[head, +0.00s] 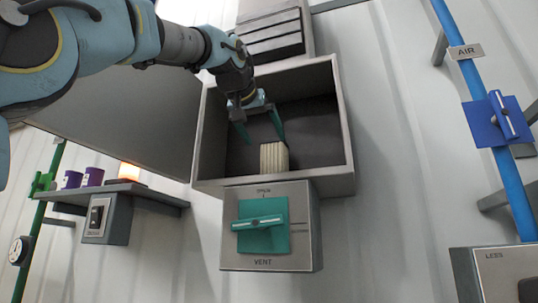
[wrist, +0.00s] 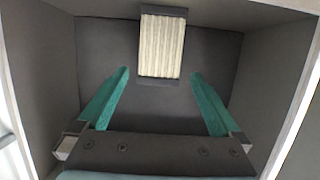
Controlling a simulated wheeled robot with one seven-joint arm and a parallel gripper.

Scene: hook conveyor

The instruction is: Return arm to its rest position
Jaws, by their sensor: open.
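My gripper (head: 258,126) has teal fingers and reaches into an open grey metal box (head: 347,130) on the wall. The fingers are spread apart and hold nothing. A ribbed cream filter block (head: 274,156) stands inside the box near its front, just beyond the fingertips in the head view. In the wrist view the filter block (wrist: 162,45) sits in a dark frame at the top middle, ahead of my gripper (wrist: 158,85) and apart from both fingers.
The box door (head: 130,110) hangs open to the left, under my arm. A teal vent handle (head: 262,225) is on a panel below the box. A shelf (head: 150,192) with purple cups and a glowing lamp is at left. A blue air pipe (head: 480,90) with a valve runs at right.

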